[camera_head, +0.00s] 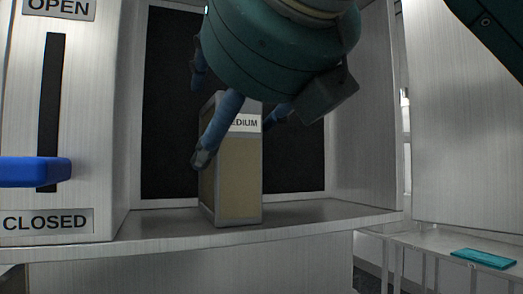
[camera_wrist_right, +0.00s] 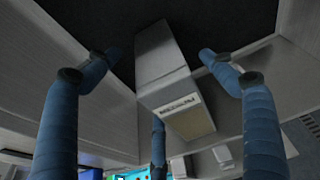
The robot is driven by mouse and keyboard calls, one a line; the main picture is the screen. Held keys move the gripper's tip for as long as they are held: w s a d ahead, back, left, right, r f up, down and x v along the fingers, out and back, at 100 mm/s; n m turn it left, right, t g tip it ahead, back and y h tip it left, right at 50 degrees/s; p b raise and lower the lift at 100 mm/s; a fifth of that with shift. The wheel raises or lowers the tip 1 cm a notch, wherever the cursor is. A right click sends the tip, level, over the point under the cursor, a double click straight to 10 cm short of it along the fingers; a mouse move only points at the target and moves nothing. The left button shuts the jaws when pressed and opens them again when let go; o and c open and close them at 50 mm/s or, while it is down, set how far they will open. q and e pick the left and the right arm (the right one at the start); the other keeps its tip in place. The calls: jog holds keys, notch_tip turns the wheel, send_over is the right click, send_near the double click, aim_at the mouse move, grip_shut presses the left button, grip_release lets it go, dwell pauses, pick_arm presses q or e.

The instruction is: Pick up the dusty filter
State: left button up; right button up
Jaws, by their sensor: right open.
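The filter (camera_head: 231,185) is a tall box with a tan dusty face, a grey frame and a white label reading "MEDIUM", partly covered. It stands upright on the shelf of an open housing in the head view. It also shows in the right wrist view (camera_wrist_right: 190,124), between the fingers. My right gripper (camera_head: 236,138), with blue fingers, comes down from above and is open. In the head view one finger overlaps the filter's left front edge and another is by its right side. I cannot tell whether they touch it. My left gripper is not in view.
The housing's shelf (camera_head: 300,215) has free room right of the filter. Side walls and a black back panel (camera_head: 165,120) enclose it. A blue lever handle (camera_head: 35,171) sits near "CLOSED" on the left panel. A teal flat item (camera_head: 484,258) lies on a lower right surface.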

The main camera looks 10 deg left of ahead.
jog(key=p+x, duration=0.1)
jog(key=x, duration=0.3)
jog(key=shift+a+f, duration=0.1)
jog(key=shift+s, duration=0.1)
jog(key=shift+c, duration=1.3)
jog(key=c, duration=1.1)
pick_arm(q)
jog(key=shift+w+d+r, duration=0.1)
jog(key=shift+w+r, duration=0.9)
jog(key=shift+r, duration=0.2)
